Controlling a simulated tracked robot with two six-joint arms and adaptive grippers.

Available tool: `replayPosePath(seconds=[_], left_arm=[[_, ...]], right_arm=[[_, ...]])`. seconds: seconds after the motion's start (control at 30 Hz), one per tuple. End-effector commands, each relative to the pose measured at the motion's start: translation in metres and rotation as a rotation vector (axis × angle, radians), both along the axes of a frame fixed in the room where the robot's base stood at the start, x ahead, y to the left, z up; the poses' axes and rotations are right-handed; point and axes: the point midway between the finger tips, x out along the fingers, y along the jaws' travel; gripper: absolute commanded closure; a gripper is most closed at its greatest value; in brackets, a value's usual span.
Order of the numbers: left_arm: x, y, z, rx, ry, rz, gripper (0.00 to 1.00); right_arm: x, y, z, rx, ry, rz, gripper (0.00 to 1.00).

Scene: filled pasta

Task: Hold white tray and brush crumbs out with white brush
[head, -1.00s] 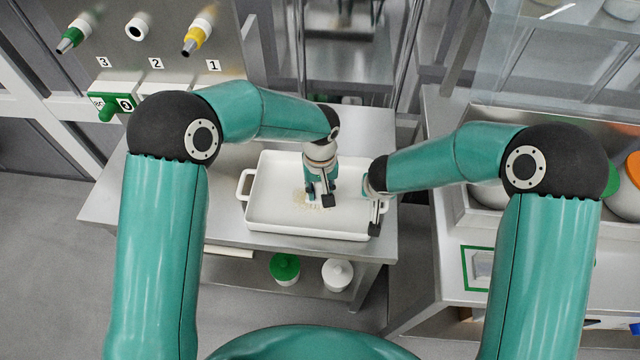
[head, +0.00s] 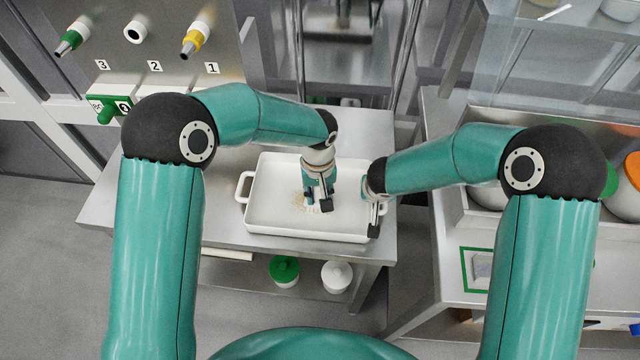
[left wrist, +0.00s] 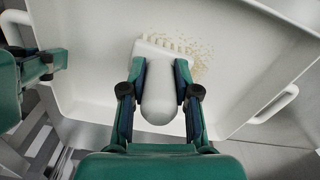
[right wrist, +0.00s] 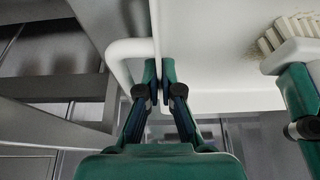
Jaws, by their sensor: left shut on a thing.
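The white tray (head: 268,190) stands on the metal table, with pale crumbs (head: 299,201) on its floor. My left gripper (head: 317,203) is over the tray and shut on the handle of the white brush (left wrist: 160,95). The brush's bristles (left wrist: 170,45) point to the tray floor among the crumbs (left wrist: 202,55); the gripper mostly hides the brush in the head view. My right gripper (head: 375,215) is at the tray's right end. In the right wrist view its fingers (right wrist: 158,85) are shut on the tray's side wall, beside the looped handle (right wrist: 122,48).
The metal table (head: 125,190) has free room left of the tray. A green-lidded jar (head: 284,268) and a white-lidded jar (head: 336,274) stand on the shelf below. Another counter (head: 435,190) stands to the right. Numbered hose fittings (head: 135,32) are on the back-left panel.

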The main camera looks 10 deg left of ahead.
Motion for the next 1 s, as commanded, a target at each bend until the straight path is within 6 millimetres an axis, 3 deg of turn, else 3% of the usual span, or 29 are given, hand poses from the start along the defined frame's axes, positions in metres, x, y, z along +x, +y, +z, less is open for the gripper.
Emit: replayPosePath(seconds=[0.13, 0.63, 1.0], left_arm=[[0.001, 0.016, 0.000, 0.000, -0.001, 0.005, 1.00], [0.049, 0.014, 0.005, -0.001, -0.002, 0.004, 1.00], [0.014, 0.014, 0.002, 0.000, 0.000, 0.002, 1.00]], right_arm=[[0.000, 0.000, 0.000, 0.000, 0.000, 0.000, 1.00], [0.000, 0.000, 0.000, 0.000, 0.000, 0.000, 1.00], [0.000, 0.000, 0.000, 0.000, 0.000, 0.000, 1.00]])
